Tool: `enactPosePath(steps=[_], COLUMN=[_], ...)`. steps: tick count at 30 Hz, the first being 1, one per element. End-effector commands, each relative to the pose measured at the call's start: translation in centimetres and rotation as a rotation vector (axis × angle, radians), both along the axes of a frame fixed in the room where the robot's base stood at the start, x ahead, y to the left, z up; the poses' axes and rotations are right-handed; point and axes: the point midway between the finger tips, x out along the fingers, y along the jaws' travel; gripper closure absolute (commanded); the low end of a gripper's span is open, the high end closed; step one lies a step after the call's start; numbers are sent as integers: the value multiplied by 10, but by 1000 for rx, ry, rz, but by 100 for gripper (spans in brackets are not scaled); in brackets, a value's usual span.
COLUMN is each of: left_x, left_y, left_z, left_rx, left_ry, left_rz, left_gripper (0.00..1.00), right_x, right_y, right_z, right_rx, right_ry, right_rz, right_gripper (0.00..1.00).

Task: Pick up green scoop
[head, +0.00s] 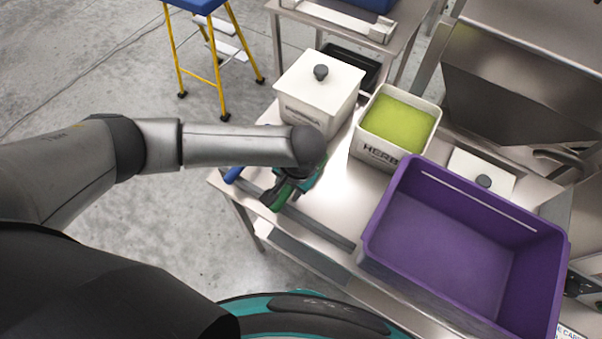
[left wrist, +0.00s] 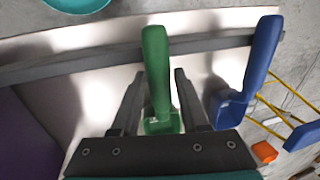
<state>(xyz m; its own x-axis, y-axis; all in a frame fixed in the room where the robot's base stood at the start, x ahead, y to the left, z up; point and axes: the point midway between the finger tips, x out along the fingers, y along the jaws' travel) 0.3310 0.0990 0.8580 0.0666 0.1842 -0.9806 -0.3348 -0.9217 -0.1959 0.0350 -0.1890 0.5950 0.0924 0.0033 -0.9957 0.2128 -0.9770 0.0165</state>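The green scoop (left wrist: 156,70) lies on the metal table, its handle pointing up in the left wrist view. My left gripper (left wrist: 159,76) is open, with one finger on each side of the scoop's handle and a gap visible on both sides. In the head view my left gripper (head: 272,194) is low over the table's front edge. There a bit of green scoop (head: 283,199) shows beside the fingers, and the arm hides most of it. My right gripper is not in view.
A blue scoop (left wrist: 262,55) lies close beside the right finger. A white lidded bin (head: 318,88), an herb bin (head: 385,145) with green contents and a purple crate (head: 375,222) stand around on the table. A raised rail (head: 318,227) runs along the front edge.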

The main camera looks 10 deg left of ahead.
Motion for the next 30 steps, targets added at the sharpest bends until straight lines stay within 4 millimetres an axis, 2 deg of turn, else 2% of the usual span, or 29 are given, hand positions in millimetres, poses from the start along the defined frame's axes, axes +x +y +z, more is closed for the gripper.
enactPosePath(steps=[2,11,25,30], left_x=[0,0,0,1], left_y=[0,0,0,-1], left_z=[0,0,1,10], left_rx=[0,0,-1,-3], left_ry=[0,0,-1,-1], left_rz=[0,0,0,1], left_gripper=[66,100,100,100], right_x=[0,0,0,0], right_y=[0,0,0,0], right_z=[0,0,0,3], right_rx=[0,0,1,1], right_ry=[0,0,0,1], right_rz=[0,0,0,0], right_gripper=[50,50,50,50])
